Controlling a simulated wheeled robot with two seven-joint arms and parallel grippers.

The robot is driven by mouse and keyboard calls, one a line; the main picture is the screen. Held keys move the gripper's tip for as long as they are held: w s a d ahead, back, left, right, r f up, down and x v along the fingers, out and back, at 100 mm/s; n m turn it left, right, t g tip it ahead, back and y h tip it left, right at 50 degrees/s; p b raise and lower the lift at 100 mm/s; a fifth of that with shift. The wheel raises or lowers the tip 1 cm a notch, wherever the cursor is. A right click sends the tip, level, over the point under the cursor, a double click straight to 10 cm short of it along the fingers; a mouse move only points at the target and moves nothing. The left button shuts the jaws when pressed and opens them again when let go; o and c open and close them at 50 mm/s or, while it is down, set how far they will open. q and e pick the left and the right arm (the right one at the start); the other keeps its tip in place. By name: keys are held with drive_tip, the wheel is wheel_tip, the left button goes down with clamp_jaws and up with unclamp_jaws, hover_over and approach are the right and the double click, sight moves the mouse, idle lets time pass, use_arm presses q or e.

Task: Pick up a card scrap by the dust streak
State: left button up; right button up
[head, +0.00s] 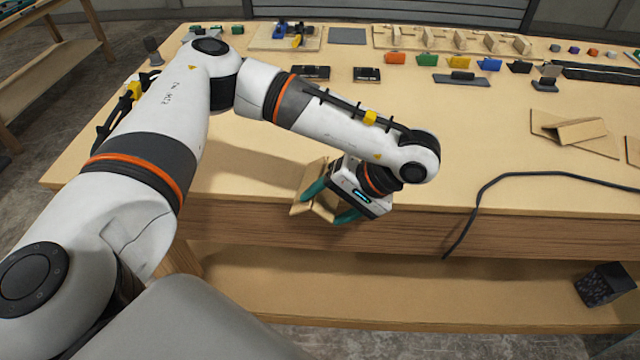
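My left gripper (331,203) points down at the front edge of the workbench, its two teal fingers apart. A tan folded card scrap (299,207) is at the fingers, with part of it between them and part sticking out to the left. I cannot tell whether the fingers press on it or whether it rests on the bench. Another folded tan card scrap (580,131) lies on the right of the bench. I cannot make out a dust streak. My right gripper is not in view.
The wooden workbench (470,140) has bare room in the middle. A dark cable (530,174) crosses its right front and hangs over the edge. A dark block (603,286) sits on the lower shelf.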

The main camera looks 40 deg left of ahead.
use_arm(q)
drive_tip(key=c, duration=0.8)
drive_tip(key=shift+r, duration=0.1)
